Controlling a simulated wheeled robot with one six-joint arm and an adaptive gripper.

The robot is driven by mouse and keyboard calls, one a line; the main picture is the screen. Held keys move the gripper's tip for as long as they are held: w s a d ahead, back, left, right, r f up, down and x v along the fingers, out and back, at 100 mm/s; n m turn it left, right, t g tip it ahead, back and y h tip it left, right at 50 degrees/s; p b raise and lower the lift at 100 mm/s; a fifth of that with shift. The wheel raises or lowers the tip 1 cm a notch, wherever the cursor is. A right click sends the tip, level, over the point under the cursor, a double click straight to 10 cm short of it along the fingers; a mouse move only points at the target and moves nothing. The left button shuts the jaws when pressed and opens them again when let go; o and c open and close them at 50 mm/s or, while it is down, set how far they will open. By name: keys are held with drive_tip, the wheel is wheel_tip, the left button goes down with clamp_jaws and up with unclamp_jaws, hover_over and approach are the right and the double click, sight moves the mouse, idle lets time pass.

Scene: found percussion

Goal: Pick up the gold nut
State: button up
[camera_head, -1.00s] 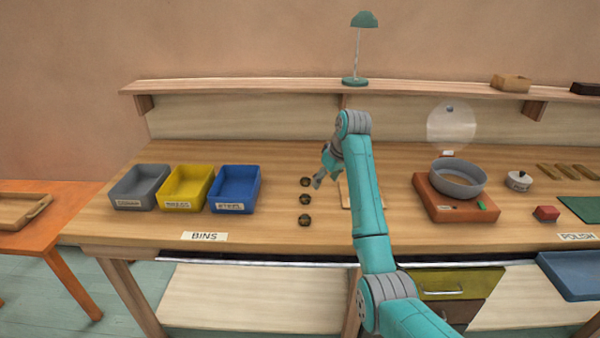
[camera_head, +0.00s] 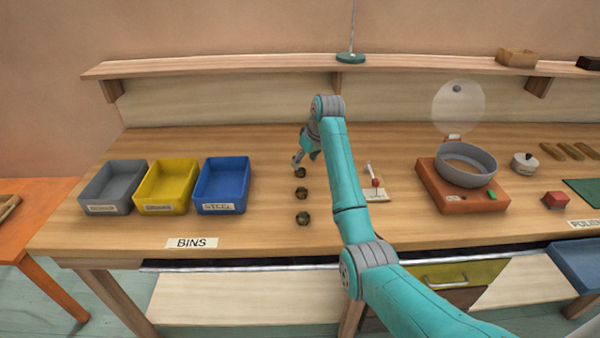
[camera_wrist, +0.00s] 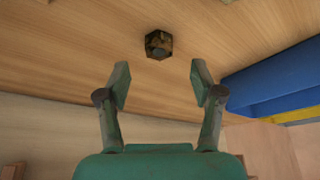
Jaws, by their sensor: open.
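Three dark, brownish, tarnished-looking nuts stand in a row on the bench: a far nut (camera_head: 301,173), a middle nut (camera_head: 302,192) and a near nut (camera_head: 303,219). I cannot tell by colour which is the gold one. My gripper (camera_head: 305,158) is just behind and above the far nut, with open fingers. In the wrist view a dark six-sided nut (camera_wrist: 159,44) with a brownish top lies on the wood, just beyond the open fingertips of my gripper (camera_wrist: 160,75) and centred between them. Nothing is between the fingers.
Grey (camera_head: 112,187), yellow (camera_head: 166,186) and blue (camera_head: 221,185) bins stand left of the nuts. A red-brown machine with a round grey bowl (camera_head: 466,165) stands to the right. A small card with a red-knobbed lever (camera_head: 375,183) is beside my arm. A shelf (camera_head: 400,66) runs behind.

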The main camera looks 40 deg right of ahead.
sight(301, 170)
drive_tip(key=shift+x, duration=2.6)
drive_tip(key=shift+s+d, duration=0.1)
drive_tip(key=shift+s, duration=0.05)
clamp_jaws()
